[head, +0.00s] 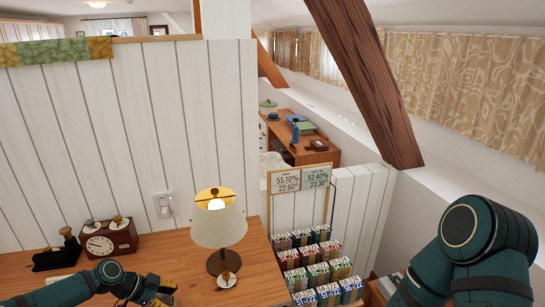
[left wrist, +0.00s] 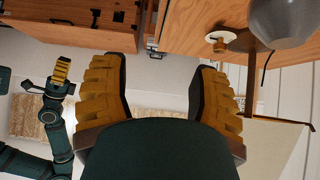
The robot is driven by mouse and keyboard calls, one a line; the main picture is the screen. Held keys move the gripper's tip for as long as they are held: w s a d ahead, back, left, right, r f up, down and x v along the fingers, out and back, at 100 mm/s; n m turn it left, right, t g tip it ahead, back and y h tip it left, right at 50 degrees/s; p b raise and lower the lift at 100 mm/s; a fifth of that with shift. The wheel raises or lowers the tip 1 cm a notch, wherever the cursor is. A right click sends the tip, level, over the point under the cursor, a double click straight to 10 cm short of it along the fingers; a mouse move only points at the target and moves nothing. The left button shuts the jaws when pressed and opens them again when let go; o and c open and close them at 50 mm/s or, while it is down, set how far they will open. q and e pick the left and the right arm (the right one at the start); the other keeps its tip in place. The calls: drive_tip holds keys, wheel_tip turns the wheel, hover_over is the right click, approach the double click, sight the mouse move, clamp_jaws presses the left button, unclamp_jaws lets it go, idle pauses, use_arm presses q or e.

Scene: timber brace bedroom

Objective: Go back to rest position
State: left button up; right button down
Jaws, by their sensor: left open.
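My left gripper (head: 157,290) is at the bottom of the head view, over the front part of the wooden desk (head: 255,283), left of the lamp. In the left wrist view its two yellow fingers stand wide apart with nothing between them (left wrist: 160,68). My right arm shows as a dark green elbow at the lower right of the head view, and its gripper is outside that view. The right gripper (left wrist: 62,72) appears small at the left of the left wrist view; whether its fingers are apart is too small to tell.
A lamp (head: 218,226) with a pale shade stands on the desk. A brown clock (head: 107,240) and a dark object (head: 58,252) stand to its left. A rack of small coloured boxes (head: 318,270) is right of the desk. A slanted timber brace (head: 370,80) rises behind.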

use_arm(q)
drive_tip(key=s+d+f+n+g+b, duration=0.1)
drive_tip(key=s+d+f+n+b, duration=0.25)
drive_tip(key=d, duration=0.65)
drive_tip(key=s+d+f+n+g+b, duration=0.1)
drive_tip(key=s+d+f+n, duration=0.35)
drive_tip(key=d, duration=0.65)
drive_tip(key=s+a+f+n+t+y+b, duration=0.1)
drive_tip(key=s+f+n+y+b, duration=0.3)
drive_tip(key=s+f+n, duration=0.4)
drive_tip(key=s+b, duration=0.1)
drive_tip(key=s, duration=0.3)
drive_tip(key=shift+s+a+f+n+y, duration=0.2)
drive_tip(key=shift+a+n+y, duration=0.1)
drive_tip(key=shift+a+y, duration=0.1)
use_arm(e)
wheel_tip(320, 180, down, 10)
drive_tip(key=s, duration=0.1)
drive_tip(key=shift+a+f+g, duration=0.25)
drive_tip(key=shift+a+g, duration=0.05)
drive_tip(key=shift+s, duration=0.1)
